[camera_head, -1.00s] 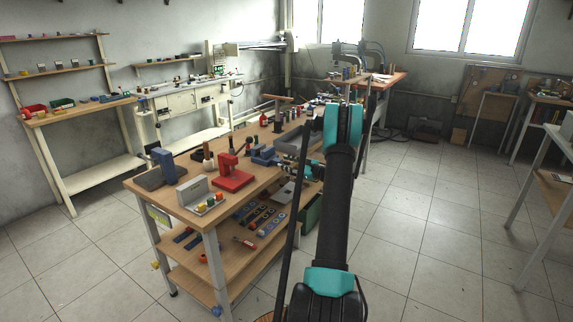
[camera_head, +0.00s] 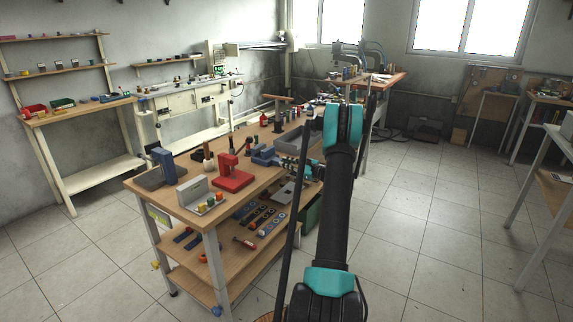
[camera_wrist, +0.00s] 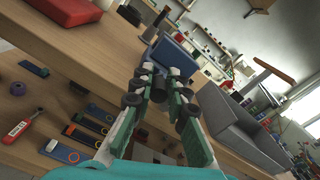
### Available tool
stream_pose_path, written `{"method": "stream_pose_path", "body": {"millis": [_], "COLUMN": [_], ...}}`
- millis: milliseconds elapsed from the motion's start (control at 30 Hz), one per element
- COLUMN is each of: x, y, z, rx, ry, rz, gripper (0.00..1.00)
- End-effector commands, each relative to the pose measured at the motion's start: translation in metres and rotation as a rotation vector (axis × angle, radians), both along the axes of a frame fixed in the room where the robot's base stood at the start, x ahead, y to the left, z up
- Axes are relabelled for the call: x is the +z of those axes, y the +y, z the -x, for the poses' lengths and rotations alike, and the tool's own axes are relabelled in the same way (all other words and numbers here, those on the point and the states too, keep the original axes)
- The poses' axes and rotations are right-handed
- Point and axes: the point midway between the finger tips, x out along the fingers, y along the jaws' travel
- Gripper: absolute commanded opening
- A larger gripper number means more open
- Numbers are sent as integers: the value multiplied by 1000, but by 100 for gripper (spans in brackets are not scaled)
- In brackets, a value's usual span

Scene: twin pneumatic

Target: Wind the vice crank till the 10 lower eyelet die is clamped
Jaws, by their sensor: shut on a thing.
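The blue vice (camera_head: 263,154) sits near the right edge of the wooden workbench, and its blue body also shows in the wrist view (camera_wrist: 172,54). My gripper (camera_wrist: 160,82) is at the vice's near side, over the bench edge. Its fingers are shut on a small dark part between the tips, which looks like the crank's grip (camera_wrist: 158,92). Most of the crank is hidden by the fingers. In the head view my gripper (camera_head: 287,165) is small and partly hidden by my arm. I cannot make out the 10 lower eyelet die or whether the jaws touch it.
A red press (camera_head: 233,174) and a grey angle block (camera_head: 192,191) stand left of the vice on the bench (camera_head: 213,213). A grey bin (camera_wrist: 245,131) lies close right of my gripper in the wrist view. Tools lie on the lower shelf.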

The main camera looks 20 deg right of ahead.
Motion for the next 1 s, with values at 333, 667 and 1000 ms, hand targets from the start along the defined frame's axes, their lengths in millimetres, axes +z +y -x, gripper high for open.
{"method": "stream_pose_path", "body": {"millis": [333, 667, 1000], "x": [1, 7, 12], "y": [-1, -7, -17], "z": [0, -5, -12], "rx": [0, 1, -1], "ry": [24, 143, 319], "rz": [-29, -181, -407], "gripper": [0, 0, 0]}}
